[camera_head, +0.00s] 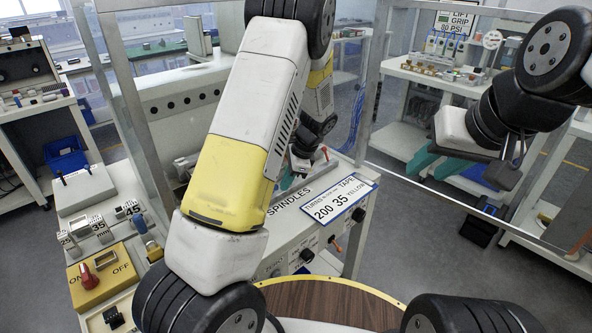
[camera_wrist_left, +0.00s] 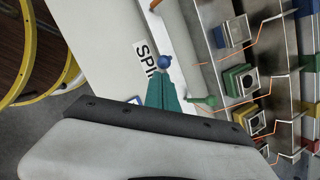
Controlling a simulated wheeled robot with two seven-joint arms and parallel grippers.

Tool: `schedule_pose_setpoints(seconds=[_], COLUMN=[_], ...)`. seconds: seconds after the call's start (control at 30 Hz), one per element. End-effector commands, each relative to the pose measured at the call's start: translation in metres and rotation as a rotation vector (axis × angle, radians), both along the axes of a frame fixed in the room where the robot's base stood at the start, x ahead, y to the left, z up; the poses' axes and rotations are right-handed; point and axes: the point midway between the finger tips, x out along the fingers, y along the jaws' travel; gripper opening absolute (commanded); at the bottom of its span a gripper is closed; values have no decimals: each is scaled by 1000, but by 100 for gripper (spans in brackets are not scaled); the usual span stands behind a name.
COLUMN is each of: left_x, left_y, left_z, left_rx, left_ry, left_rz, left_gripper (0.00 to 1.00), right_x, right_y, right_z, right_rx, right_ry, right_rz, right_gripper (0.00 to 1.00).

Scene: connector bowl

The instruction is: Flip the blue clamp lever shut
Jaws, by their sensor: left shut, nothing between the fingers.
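The blue lever's round knob (camera_wrist_left: 164,62) shows in the left wrist view, right at the tips of my left gripper (camera_wrist_left: 160,78). I cannot tell whether they touch. The teal fingers of that gripper are together and hold nothing. They hide what lies beneath the knob, so the lever's angle is unclear. In the head view my left gripper (camera_head: 288,179) is low over the bench behind the SPINDLES label, partly hidden by my arm, and the blue knob cannot be made out. My right gripper (camera_head: 455,170) hangs at the upper right, its teal fingers apart and empty, away from the bench.
Coloured connector blocks (camera_wrist_left: 240,80) with thin orange wires line the metal plate on the right.

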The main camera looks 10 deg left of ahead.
Motion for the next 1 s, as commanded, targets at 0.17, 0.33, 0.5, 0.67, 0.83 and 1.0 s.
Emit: schedule_pose_setpoints(seconds=[0.17, 0.33, 0.5, 0.67, 0.83, 1.0], left_x=[1, 3, 4, 5, 8, 13], left_y=[2, 3, 5, 7, 11, 19], left_z=[1, 3, 4, 5, 7, 10], left_rx=[-15, -43, -62, -83, -124, -204], left_ry=[12, 33, 48, 63, 95, 155], left_rz=[2, 2, 3, 2, 5, 8], left_gripper=[0, 0, 0, 0, 0, 0], right_x=[0, 0, 0, 0, 0, 0], right_y=[0, 0, 0, 0, 0, 0], right_z=[0, 0, 0, 0, 0, 0], right_rx=[0, 0, 0, 0, 0, 0], right_ry=[0, 0, 0, 0, 0, 0], right_rz=[0, 0, 0, 0, 0, 0], right_gripper=[36, 36, 36, 36, 36, 36])
